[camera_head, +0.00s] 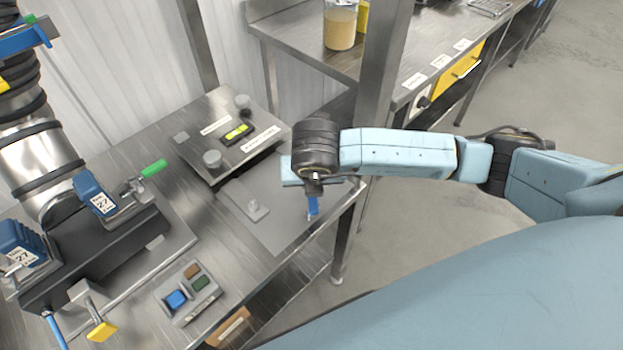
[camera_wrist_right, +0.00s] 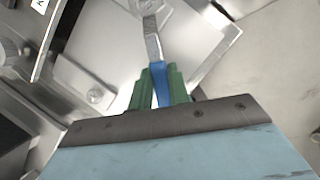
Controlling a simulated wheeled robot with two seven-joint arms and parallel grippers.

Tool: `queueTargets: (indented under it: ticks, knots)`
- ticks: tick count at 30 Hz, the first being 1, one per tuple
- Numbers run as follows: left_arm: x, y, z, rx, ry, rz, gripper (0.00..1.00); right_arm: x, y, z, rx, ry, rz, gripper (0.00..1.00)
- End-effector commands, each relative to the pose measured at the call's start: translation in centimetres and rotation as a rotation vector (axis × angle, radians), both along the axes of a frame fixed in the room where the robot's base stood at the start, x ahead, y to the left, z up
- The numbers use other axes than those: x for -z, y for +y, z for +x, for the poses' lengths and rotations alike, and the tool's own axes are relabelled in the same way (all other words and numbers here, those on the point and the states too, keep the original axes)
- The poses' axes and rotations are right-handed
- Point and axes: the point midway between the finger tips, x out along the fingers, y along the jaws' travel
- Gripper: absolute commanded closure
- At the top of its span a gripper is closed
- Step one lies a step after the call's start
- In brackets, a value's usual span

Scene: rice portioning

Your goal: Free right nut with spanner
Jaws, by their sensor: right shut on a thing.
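My right gripper (camera_head: 314,188) hangs over the right part of the metal bench, away from the raised plate. In the right wrist view its green fingers (camera_wrist_right: 158,88) are shut on the blue handle of the spanner (camera_wrist_right: 162,82), whose grey metal shank points away from the gripper. The blue handle of the spanner also shows below the gripper in the head view (camera_head: 312,206). A small bracket with a round bolt or nut (camera_head: 253,206) lies to the left of the gripper, apart from it; it also shows in the wrist view (camera_wrist_right: 95,96). I cannot tell which piece is the right nut. My left gripper is out of view.
A raised plate with a green spirit level (camera_head: 237,132) and round knobs (camera_head: 212,158) stands behind. A tray with coloured blocks (camera_head: 188,293) is in front. A support post (camera_head: 383,60) stands behind my right arm.

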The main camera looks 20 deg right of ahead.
Motion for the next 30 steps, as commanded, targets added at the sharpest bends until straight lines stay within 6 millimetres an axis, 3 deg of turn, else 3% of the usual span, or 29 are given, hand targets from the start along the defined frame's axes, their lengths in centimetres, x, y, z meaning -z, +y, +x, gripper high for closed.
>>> queueTargets:
  ticks: [21, 30]
  knots:
    - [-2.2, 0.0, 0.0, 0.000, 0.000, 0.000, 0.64, -3.7, 0.0, 0.1, -0.001, -0.003, 0.001, 1.00]
    - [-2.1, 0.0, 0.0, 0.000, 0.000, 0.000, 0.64, -3.7, 0.0, 0.0, -0.001, -0.002, 0.001, 1.00]
